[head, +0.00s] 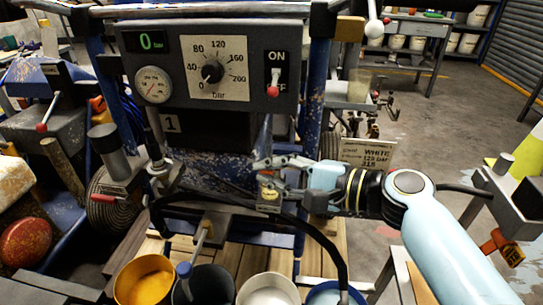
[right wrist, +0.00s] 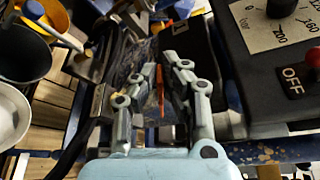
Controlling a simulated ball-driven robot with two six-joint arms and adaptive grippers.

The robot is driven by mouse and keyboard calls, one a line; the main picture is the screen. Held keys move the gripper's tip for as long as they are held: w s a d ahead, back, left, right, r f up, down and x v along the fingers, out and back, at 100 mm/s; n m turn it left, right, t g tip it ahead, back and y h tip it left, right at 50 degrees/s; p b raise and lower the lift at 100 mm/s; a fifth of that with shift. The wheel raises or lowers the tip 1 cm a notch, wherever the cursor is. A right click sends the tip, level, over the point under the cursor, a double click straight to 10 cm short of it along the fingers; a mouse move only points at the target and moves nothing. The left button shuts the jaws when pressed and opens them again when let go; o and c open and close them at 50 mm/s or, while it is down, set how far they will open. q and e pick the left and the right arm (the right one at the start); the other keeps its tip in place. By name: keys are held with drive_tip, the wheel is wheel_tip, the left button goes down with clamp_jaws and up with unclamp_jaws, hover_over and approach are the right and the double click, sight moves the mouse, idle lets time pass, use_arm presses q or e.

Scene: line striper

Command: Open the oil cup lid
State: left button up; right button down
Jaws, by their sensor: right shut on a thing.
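My right gripper (head: 264,164) reaches in from the right, in front of the machine below the gauge panel. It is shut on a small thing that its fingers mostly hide. In the right wrist view the two fingers (right wrist: 168,62) point away from the camera, with a thin orange-red strip (right wrist: 160,88) showing between them. A small brass-yellow round part (head: 269,196) sits just below the fingers in the head view. I cannot tell for sure which part is the oil cup or its lid, or whether the lid is raised. My left gripper is not in view.
The gauge panel (head: 133,88) with dial and ON/OFF switch (head: 274,82) stands above the gripper. A black hose (head: 325,243) loops below it. Paint buckets, one yellow (head: 145,262) and one white (head: 268,279), stand at the front. Open floor (head: 430,130) lies to the right.

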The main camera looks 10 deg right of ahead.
drive_tip(key=shift+w+r, duration=0.1)
drive_tip(key=shift+r, duration=0.3)
drive_tip(key=shift+w+d+r+p, duration=0.1)
drive_tip(key=shift+w+r+p, duration=0.05)
drive_tip(key=shift+p, duration=0.4)
drive_tip(key=shift+w+r, duration=0.15)
drive_tip(key=c, duration=1.5)
unclamp_jaws()
drive_tip(key=shift+o, duration=0.2)
drive_tip(key=v, duration=1.2)
